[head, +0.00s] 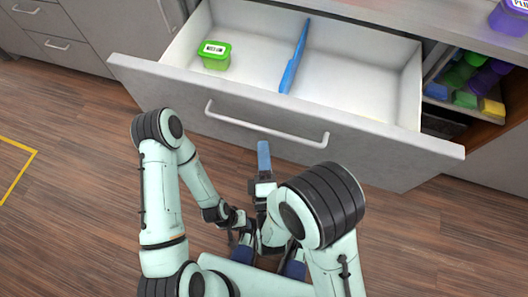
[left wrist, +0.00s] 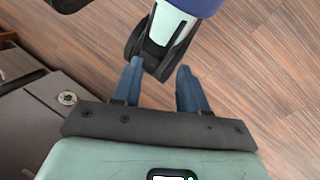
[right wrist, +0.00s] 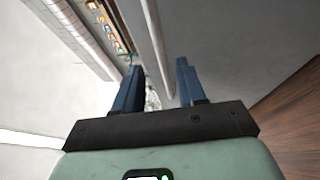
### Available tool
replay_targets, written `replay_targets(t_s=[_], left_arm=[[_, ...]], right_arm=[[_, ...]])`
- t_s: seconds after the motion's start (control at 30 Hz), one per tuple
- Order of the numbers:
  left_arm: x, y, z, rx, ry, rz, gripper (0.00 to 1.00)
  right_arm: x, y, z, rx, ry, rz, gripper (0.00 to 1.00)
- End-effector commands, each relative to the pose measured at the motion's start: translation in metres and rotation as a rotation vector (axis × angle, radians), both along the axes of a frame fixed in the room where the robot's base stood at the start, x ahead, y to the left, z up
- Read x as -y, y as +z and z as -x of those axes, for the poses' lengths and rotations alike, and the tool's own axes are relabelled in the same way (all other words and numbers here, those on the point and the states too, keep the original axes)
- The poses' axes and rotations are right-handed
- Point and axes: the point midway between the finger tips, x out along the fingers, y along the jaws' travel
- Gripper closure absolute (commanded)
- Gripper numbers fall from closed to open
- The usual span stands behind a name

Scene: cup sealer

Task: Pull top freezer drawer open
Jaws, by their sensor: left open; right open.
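The wide grey drawer (head: 250,115) stands pulled out, showing its white inside. Its pale bar handle (head: 265,130) runs across the front panel. My right gripper (head: 263,150) is just below the handle in the head view, with one blue finger clearly visible. In the right wrist view, the right gripper (right wrist: 158,80) has its two fingers apart, and the handle bar (right wrist: 155,45) lines up with the gap between them. I cannot tell whether the fingers touch it. My left gripper (left wrist: 160,88) is open and empty, low down over the floor, near a part of my own body.
An open compartment with coloured containers (head: 468,82) is at the right. A purple container (head: 510,16) stands on the counter (head: 420,18). Wooden floor (head: 70,130) lies clear at the left.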

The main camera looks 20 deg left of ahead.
Motion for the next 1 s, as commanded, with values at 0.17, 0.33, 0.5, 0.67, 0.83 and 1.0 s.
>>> replay_targets(t_s=[0.17, 0.33, 0.5, 0.67, 0.83, 1.0], left_arm=[[0.006, 0.018, 0.016, -0.047, -0.018, 0.018, 0.57], [0.008, 0.02, 0.021, -0.061, -0.023, 0.024, 0.57], [0.008, 0.02, 0.021, -0.061, -0.023, 0.024, 0.57], [0.008, 0.02, 0.021, -0.06, -0.023, 0.024, 0.57], [0.008, 0.02, 0.02, -0.059, -0.021, 0.023, 0.57], [0.008, 0.027, 0.02, -0.06, -0.023, 0.024, 0.57]], right_arm=[[0.003, 0.0, 0.006, -0.002, 0.002, 0.002, 0.6], [0.004, -0.002, 0.008, -0.001, 0.002, 0.0, 0.6], [0.004, -0.003, 0.008, -0.001, 0.002, -0.001, 0.6], [0.004, -0.003, 0.008, -0.001, 0.002, -0.001, 0.6], [0.004, -0.003, 0.008, -0.001, 0.002, -0.001, 0.6], [0.018, -0.021, -0.005, -0.123, -0.016, -0.046, 0.6]])
